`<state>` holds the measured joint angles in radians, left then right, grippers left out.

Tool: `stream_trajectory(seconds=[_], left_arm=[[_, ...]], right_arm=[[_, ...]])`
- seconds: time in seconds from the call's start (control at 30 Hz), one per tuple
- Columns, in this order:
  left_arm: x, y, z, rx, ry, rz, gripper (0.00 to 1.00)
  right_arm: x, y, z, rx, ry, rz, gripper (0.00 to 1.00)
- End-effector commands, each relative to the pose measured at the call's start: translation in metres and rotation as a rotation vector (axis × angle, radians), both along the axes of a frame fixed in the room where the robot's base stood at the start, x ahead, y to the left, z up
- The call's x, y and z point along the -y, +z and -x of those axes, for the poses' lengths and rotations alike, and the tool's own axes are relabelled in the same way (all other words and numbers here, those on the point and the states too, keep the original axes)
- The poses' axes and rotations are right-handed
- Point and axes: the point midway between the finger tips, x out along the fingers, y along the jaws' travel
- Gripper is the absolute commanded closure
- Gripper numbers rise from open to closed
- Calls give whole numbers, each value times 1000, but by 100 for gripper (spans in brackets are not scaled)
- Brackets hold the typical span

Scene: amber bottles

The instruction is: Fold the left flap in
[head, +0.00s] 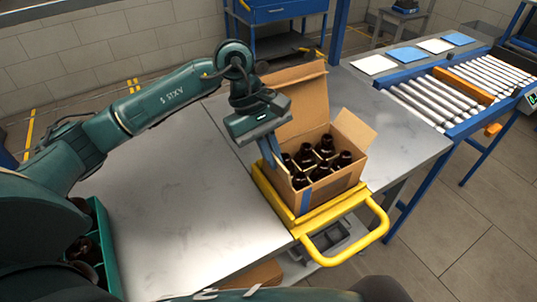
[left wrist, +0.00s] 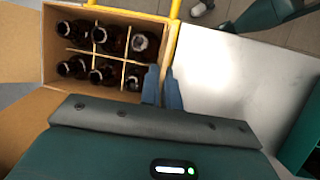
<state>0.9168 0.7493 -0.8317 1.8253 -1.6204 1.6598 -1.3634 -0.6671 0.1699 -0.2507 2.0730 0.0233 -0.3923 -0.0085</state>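The open cardboard box (head: 325,190) stands at the table's front edge with several amber bottles (head: 321,171) inside. The bottles (left wrist: 102,75) sit between dividers in the left wrist view. The far flap (head: 302,103) stands up and the right flap (head: 355,131) leans outward. The left flap cannot be made out clearly; my left gripper covers that side. My left gripper (head: 272,152) points down at the box's left side. In the left wrist view its blue fingers (left wrist: 162,88) are close together at that side's edge. Whether they pinch cardboard is unclear. My right gripper is out of view.
A yellow frame with a handle (head: 345,247) surrounds the box's base. The metal table (head: 190,200) is clear left of the box. A teal crate (head: 107,250) with dark bottles stands at lower left. A roller conveyor (head: 440,98) is at right.

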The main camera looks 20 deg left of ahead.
Motion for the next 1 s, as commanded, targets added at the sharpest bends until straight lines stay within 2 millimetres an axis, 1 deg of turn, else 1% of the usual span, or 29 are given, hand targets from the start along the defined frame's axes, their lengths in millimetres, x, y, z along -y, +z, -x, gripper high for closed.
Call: stream_trajectory(seconds=[0.33,0.87,0.9,1.0], left_arm=[[5,2,-6,-117,-1,-90,100],[5,1,-6,-139,0,-106,100],[5,1,-6,-139,0,-106,94],[5,1,-6,-139,0,-106,86]], right_arm=[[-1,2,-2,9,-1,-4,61],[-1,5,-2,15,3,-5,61],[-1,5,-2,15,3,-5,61],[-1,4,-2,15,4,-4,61]])
